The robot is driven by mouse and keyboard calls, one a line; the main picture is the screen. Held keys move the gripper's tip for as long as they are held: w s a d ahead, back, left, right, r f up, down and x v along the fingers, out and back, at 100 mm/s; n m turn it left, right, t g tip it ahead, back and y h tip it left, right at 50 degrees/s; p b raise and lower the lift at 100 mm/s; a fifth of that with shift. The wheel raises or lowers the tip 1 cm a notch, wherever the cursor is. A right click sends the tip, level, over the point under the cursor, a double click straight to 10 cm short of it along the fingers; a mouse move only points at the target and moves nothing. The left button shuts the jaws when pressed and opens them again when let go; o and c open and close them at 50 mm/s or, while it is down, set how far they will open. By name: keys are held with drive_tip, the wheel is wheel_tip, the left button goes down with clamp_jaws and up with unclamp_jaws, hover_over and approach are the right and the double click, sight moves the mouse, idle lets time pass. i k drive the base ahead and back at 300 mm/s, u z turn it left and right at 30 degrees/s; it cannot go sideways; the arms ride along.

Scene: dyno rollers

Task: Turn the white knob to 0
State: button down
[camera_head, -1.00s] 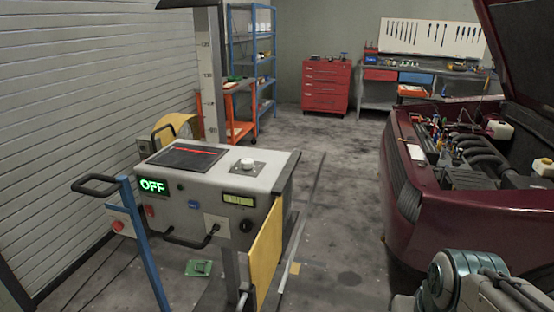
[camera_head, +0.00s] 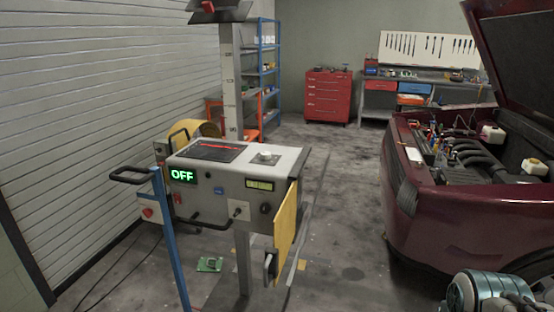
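The white knob (camera_head: 266,155) sits on a pale plate on top of the grey control console (camera_head: 230,190), right of a dark panel with a red line. Its pointer and any scale marks are too small to read. The console front has a green lit "OFF" display (camera_head: 182,176), a small yellowish display (camera_head: 260,184) and a black knob (camera_head: 265,209). Part of my arm (camera_head: 490,292) shows at the bottom right, well apart from the console. My gripper is out of view.
A blue post with a black handle (camera_head: 132,175) stands before the console's left side. A yellow panel (camera_head: 286,222) hangs at its right. A dark red car (camera_head: 440,190) with open hood stands right. Free floor (camera_head: 345,220) lies between. A red drawer cabinet (camera_head: 328,96) stands behind.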

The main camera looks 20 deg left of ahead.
sight(265, 155)
drive_tip(key=u, duration=0.1)
drive_tip(key=k, duration=0.1)
drive_tip(key=u, duration=0.85)
drive_tip(key=i, duration=0.95)
drive_tip(key=z, duration=0.05)
drive_tip(key=k, duration=1.75)
drive_tip(key=u, duration=0.6)
drive_tip(key=i, duration=1.35)
drive_tip(key=z, duration=0.25)
